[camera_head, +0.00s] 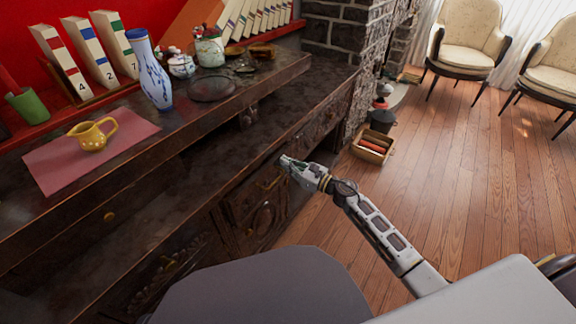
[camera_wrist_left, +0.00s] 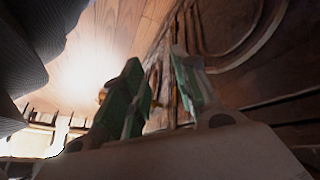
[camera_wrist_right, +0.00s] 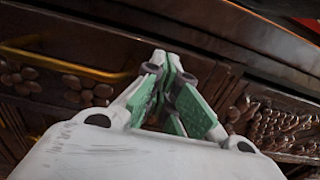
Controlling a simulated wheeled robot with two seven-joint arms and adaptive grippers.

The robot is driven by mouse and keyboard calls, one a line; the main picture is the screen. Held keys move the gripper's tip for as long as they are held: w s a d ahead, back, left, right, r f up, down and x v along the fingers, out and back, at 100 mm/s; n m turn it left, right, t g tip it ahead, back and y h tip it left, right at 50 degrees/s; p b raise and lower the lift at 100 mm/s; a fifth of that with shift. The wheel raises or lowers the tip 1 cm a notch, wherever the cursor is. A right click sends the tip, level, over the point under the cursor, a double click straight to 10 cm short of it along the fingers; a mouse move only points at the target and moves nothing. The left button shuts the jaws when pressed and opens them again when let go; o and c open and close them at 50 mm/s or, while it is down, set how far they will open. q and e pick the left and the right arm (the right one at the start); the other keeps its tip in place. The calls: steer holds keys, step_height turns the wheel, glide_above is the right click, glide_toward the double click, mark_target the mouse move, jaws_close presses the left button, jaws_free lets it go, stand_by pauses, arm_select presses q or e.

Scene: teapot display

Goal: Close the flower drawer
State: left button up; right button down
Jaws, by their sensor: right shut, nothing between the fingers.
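The dark wooden cabinet has drawer fronts with carved flowers. One carved drawer front (camera_wrist_right: 70,88) with a gold bar handle (camera_wrist_right: 60,65) shows at left in the right wrist view. I cannot tell how far it stands out. Another carved front (camera_wrist_right: 280,125) lies at right there. My right gripper (camera_head: 286,160) is shut and empty, close to the cabinet front; it also shows in the right wrist view (camera_wrist_right: 166,62). Contact with the drawer is unclear. My left gripper (camera_wrist_left: 155,75) is open, its fingers apart near dark carved wood. It does not show in the head view.
A yellow cup (camera_head: 92,136) stands on a pink mat (camera_head: 50,170) on the cabinet top, beside a blue-and-white vase (camera_head: 152,75). A small box (camera_head: 372,147) sits on the floor beyond the cabinet. Wooden floor to the right is open before two chairs (camera_head: 468,45).

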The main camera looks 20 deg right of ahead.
mark_target(278, 159)
steer(key=x, duration=0.4)
steer(key=shift+b, duration=0.4)
steer(key=shift+r, duration=0.1)
arm_select(q)
steer(key=shift+s+d+f, duration=0.1)
steer(key=shift+d+f, duration=0.1)
steer(key=shift+f, duration=0.7)
